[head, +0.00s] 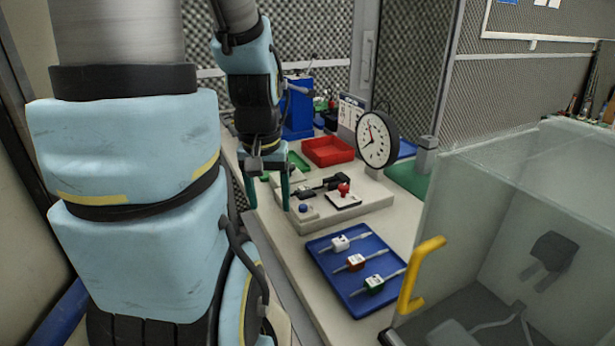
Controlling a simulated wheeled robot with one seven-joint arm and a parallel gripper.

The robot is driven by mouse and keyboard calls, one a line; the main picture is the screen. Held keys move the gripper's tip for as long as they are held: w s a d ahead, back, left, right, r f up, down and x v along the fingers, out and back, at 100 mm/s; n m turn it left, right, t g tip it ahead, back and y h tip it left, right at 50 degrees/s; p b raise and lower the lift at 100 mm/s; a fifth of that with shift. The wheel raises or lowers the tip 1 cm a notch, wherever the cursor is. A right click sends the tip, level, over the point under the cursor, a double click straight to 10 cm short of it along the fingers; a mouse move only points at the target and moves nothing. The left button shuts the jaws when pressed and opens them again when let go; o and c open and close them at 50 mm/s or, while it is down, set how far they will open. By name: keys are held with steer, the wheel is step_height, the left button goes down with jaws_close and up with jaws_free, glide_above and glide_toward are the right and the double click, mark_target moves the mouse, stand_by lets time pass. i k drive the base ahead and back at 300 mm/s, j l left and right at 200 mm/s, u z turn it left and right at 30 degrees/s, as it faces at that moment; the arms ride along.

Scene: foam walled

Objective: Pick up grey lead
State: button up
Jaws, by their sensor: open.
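A blue tray (331,287) lies on the bench with three small leads in it, each a coloured block with metal pins. The pale grey-white lead (340,243) is at the tray's far end. The red lead (356,262) is in the middle and the green lead (374,284) is nearest. My gripper (268,195) points down with its two teal fingers apart and nothing seen between them. It is to the left of and beyond the tray, beside a pale fixture block (372,196) with a red knob and a blue knob.
A clear-walled box with a yellow handle (419,275) stands close to the tray's right. A round dial (377,139) stands upright behind the fixture. A red bin (328,151) and a blue device (298,112) are farther back. Bare bench shows left of the tray.

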mark_target(304, 190)
steer(key=i+j, duration=0.1)
steer(key=j, duration=0.25)
steer(key=i+j, duration=0.15)
steer(key=j, duration=0.2)
steer(key=i+j+z, duration=0.1)
steer(key=j, duration=0.2)
steer(key=i+j, duration=0.15)
steer(key=j, duration=0.2)
